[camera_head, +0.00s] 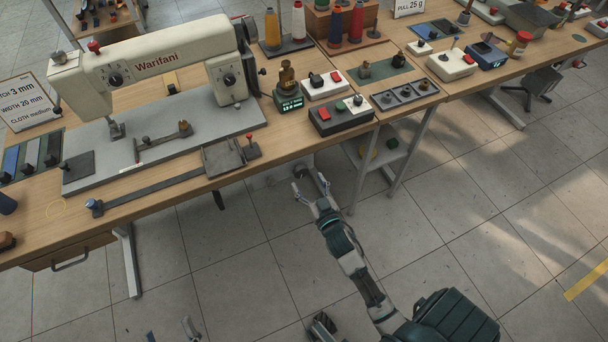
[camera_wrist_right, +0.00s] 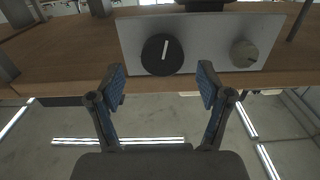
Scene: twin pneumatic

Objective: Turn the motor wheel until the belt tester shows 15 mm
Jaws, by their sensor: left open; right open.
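In the right wrist view, a black round knob with a white line (camera_wrist_right: 162,54) and a smaller grey knob (camera_wrist_right: 244,54) sit on a grey plate (camera_wrist_right: 203,42). I cannot tell whether either is the motor wheel. My right gripper (camera_head: 310,183) is open and empty below the table's front edge; its fingers (camera_wrist_right: 163,88) stand apart, short of the plate. In the head view, a rounded grey part (camera_head: 303,167) shows beyond it under the table. My left gripper (camera_head: 170,331) is open, low over the floor. A device with a small green display (camera_head: 288,101) stands on the table; its reading is illegible.
The sewing machine (camera_head: 160,60) stands on the wooden table (camera_head: 240,183). Switch boxes (camera_head: 341,115) and thread spools (camera_head: 335,25) are right of it. A table leg and low shelf (camera_head: 385,150) stand just right of my right gripper. The floor in front is clear.

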